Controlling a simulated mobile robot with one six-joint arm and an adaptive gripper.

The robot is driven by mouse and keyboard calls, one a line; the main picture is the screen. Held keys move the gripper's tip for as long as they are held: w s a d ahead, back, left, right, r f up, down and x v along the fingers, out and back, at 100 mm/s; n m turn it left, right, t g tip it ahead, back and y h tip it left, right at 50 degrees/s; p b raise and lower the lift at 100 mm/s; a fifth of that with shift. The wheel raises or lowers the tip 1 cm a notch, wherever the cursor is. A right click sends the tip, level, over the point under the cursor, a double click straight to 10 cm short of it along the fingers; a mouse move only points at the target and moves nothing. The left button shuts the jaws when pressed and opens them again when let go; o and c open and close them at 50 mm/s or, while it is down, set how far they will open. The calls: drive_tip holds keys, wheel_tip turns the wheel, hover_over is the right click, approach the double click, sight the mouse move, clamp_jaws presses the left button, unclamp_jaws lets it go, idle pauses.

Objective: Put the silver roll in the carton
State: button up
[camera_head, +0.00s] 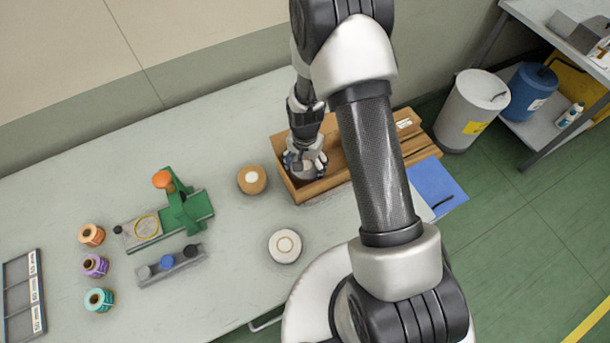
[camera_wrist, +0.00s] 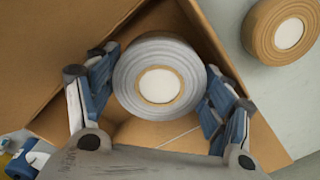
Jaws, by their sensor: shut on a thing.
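The silver roll (camera_wrist: 132,82) is a grey roll with a pale core, held between the fingers of my gripper (camera_wrist: 158,98) in the wrist view. Brown cardboard walls of the carton (camera_wrist: 75,60) surround the roll and fingers. In the head view my gripper (camera_head: 305,163) points down inside the left end of the open carton (camera_head: 290,188). The roll is mostly hidden there by the fingers. I cannot tell whether the roll touches the carton floor.
A tan roll (camera_head: 252,180) stands just left of the carton, and a white roll (camera_head: 285,246) lies in front of it. A green rewinder (camera_head: 185,208) and several small coloured rolls (camera_head: 96,265) are further left. A blue folder (camera_head: 437,188) lies right of the carton.

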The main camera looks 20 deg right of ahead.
sight(305, 175)
drive_tip(key=shift+f+b, duration=0.45)
drive_tip(key=shift+f, duration=2.15)
drive_tip(key=shift+f, duration=0.2)
drive_tip(key=o, duration=0.9)
